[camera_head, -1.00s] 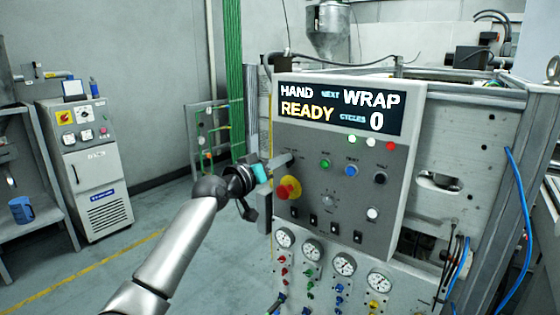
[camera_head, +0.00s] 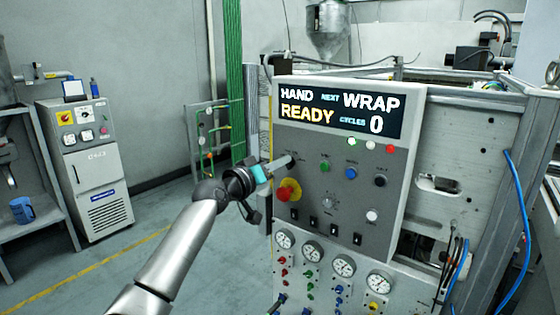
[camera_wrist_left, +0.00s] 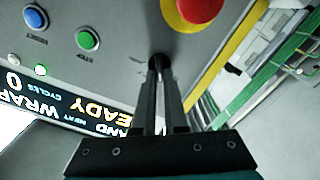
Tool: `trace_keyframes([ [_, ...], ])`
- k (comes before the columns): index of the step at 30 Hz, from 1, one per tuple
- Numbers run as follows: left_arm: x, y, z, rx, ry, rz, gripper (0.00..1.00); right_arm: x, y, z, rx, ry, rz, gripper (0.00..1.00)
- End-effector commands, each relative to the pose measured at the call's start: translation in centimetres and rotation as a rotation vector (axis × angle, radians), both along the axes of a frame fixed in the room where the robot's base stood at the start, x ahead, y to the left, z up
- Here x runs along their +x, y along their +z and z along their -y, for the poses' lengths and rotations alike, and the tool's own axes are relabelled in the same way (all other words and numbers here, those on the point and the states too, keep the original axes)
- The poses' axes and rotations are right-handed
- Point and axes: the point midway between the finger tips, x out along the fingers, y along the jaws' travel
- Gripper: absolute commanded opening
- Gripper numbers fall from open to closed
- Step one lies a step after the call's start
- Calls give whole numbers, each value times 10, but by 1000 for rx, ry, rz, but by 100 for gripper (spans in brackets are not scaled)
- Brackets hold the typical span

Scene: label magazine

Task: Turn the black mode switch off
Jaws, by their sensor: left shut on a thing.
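The black mode switch (camera_wrist_left: 158,62) sits at the upper left of the grey control panel (camera_head: 345,215), above the red emergency button. In the head view my left gripper hides it. My left gripper (camera_head: 289,158) reaches the panel from the left, and its fingers are closed together on the switch. In the left wrist view the two dark fingers (camera_wrist_left: 159,75) converge on the small dark knob, whose exact angle I cannot tell. The display (camera_head: 338,108) reads HAND, NEXT WRAP, READY, CYCLES 0. My right gripper is not in view.
The red emergency button (camera_head: 288,190) on its yellow ring is just below my gripper. Green (camera_head: 325,166) and blue (camera_head: 351,173) buttons and a black one (camera_head: 380,180) lie to the right. Gauges (camera_head: 312,250) sit lower. Open floor lies to the left.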

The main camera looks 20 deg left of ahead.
Motion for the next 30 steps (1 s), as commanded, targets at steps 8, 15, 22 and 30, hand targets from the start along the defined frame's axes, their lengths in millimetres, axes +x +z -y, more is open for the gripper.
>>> trace_keyframes([
  [8,1,0,-2,-221,0,-82,0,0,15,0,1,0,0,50],
  [15,1,-1,-3,-405,1,-148,0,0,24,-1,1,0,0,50],
  [22,1,-3,-3,-531,1,-193,0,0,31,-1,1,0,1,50],
  [30,1,-5,-4,-604,-1,-220,0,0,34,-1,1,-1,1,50],
])
